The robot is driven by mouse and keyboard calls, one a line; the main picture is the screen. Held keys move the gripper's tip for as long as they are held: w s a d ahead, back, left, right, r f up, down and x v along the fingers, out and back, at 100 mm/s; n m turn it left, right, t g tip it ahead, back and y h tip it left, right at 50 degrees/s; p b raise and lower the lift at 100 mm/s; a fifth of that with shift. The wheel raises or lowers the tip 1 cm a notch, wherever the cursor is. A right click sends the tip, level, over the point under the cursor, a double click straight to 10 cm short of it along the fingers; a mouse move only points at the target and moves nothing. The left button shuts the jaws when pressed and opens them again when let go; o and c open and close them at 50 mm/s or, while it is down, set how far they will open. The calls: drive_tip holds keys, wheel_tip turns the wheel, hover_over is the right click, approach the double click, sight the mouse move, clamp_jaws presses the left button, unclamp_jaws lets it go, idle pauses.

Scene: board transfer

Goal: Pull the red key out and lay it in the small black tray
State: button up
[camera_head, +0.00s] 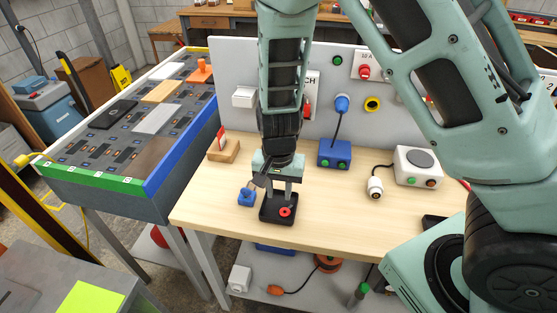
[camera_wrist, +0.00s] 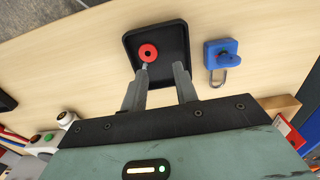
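The red key (camera_head: 285,211) has a round red head with a dark hole. It lies in the small black tray (camera_head: 264,218), near one side; it also shows in the wrist view (camera_wrist: 148,52), with a short grey shaft partly visible toward my gripper. My gripper (camera_head: 284,190) points down over the tray. In the wrist view its two fingers (camera_wrist: 161,69) are apart with nothing between them; the key's head is just beyond the left fingertip. I cannot tell whether they touch.
On the wooden table (camera_head: 330,220) stand a wooden block with a red-and-white card (camera_head: 223,150), a blue box with green buttons (camera_head: 334,154) and a white device (camera_head: 418,166). A grey panel (camera_head: 225,70) rises behind. The front middle of the table is clear.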

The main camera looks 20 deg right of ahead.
wheel_tip(320, 180, up, 16)
drive_tip(key=p, duration=0.1)
drive_tip(key=shift+a, duration=0.1)
idle(0.6)
drive_tip(key=s+a+r+n, duration=0.1)
drive_tip(key=s+a+n, duration=0.2)
drive_tip(key=s+n, duration=0.4)
drive_tip(key=s+a+r+n, duration=0.2)
drive_tip(key=s+n, duration=0.6)
drive_tip(key=s, duration=0.5)
drive_tip(key=shift+a+r+y, duration=0.2)
drive_tip(key=shift+a+y, duration=0.2)
drive_tip(key=shift+a, duration=0.05)
